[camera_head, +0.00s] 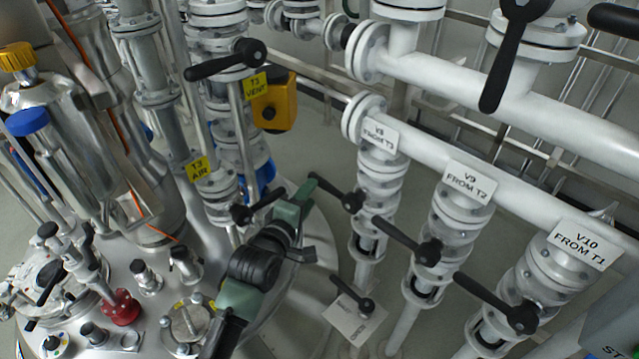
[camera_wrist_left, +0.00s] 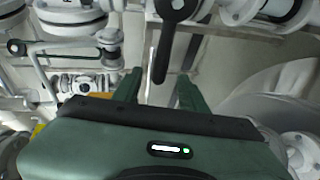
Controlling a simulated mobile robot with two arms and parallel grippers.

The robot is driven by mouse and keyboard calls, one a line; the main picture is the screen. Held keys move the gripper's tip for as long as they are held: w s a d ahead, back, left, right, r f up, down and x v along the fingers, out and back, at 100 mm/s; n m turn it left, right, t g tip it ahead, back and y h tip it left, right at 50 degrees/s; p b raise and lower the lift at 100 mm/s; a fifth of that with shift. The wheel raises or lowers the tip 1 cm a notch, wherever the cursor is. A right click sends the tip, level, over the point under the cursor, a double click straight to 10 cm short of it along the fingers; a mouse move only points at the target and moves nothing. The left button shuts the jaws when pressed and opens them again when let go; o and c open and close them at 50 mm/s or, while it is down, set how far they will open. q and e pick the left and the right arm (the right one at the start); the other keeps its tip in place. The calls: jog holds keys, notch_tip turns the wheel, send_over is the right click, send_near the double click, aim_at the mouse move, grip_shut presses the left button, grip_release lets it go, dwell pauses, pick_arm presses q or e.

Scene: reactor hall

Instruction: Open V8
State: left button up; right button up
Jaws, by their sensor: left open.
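V8 is a white flanged valve (camera_head: 380,180) with a white label (camera_head: 379,134) reading "V8 FROM T3". Its black lever handle (camera_head: 340,193) points up and left from its pivot toward my left gripper (camera_head: 309,187). The left gripper is green and open, with its fingertips close to the free end of that handle. In the left wrist view a black handle (camera_wrist_left: 164,55) hangs down with its tip between the two open green fingers (camera_wrist_left: 157,88). I cannot tell whether the fingers touch it. My right gripper is in neither view.
V9 (camera_head: 462,215) and V10 (camera_head: 560,270) stand to the right, with similar black handles (camera_head: 408,240) (camera_head: 497,303). A yellow box (camera_head: 280,102) and the T3 AIR pipe (camera_head: 196,172) are behind and left. A steel vessel lid with fittings (camera_head: 122,305) fills the lower left.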

aim_at(320, 182)
pick_arm(q)
jog(key=x, duration=0.7)
jog(key=shift+w+f, duration=0.1)
jog(key=shift+w, duration=0.1)
grip_shut()
dwell(1.2)
